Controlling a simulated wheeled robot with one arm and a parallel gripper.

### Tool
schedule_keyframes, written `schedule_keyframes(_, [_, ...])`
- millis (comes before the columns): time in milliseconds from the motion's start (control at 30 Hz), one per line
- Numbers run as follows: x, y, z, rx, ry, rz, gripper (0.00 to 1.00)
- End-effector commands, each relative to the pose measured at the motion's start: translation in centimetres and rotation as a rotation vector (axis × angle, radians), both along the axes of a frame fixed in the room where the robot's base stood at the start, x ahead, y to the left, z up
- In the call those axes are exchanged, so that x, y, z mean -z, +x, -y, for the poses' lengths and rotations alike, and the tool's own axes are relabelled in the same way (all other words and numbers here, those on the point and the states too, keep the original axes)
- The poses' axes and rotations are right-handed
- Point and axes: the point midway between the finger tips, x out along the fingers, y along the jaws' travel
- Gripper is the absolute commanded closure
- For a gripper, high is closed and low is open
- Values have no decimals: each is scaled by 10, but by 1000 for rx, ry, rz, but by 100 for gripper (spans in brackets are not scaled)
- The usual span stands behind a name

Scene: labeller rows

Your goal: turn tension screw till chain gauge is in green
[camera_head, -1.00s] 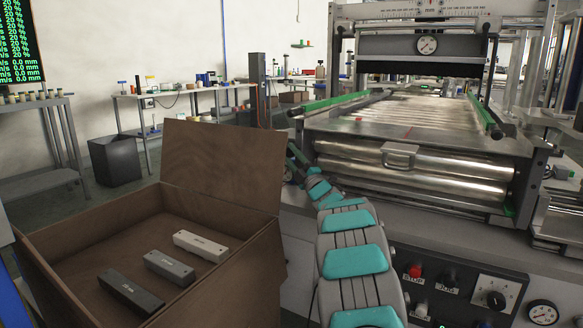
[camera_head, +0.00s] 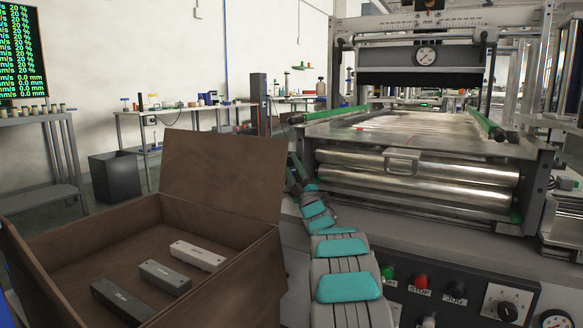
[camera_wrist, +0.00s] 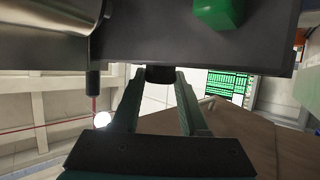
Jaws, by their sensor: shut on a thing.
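In the wrist view, my gripper (camera_wrist: 159,75) has its two fingers on either side of a short dark round knob (camera_wrist: 160,75) under a dark machine beam. It is shut on this knob, which looks like the tension screw; no marking shows. In the head view my arm reaches to the left side of the roller machine (camera_head: 420,170), and the fingertips cannot be made out there. A round white dial (camera_head: 426,56) sits on the machine's upper crossbar. A second dial (camera_head: 553,321) is cut off at the bottom right. I cannot tell which is the chain gauge or read a green zone.
An open brown box (camera_head: 215,225) with several labelled bars stands left of my arm. A control panel (camera_head: 450,292) with buttons and a rotary knob is at the lower right. In the wrist view, a dark rod (camera_wrist: 93,80) hangs left of the fingers and a green block (camera_wrist: 218,12) sits above.

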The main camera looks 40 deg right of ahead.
Motion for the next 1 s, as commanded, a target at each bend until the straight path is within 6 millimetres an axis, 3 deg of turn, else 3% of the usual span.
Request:
schedule_keyframes(300, [0,0,0,0,0,-1,26])
schedule_keyframes(667, [5,-5,0,0,2,-2,26])
schedule_keyframes(1000, [34,-43,-5,2,2,-3,26])
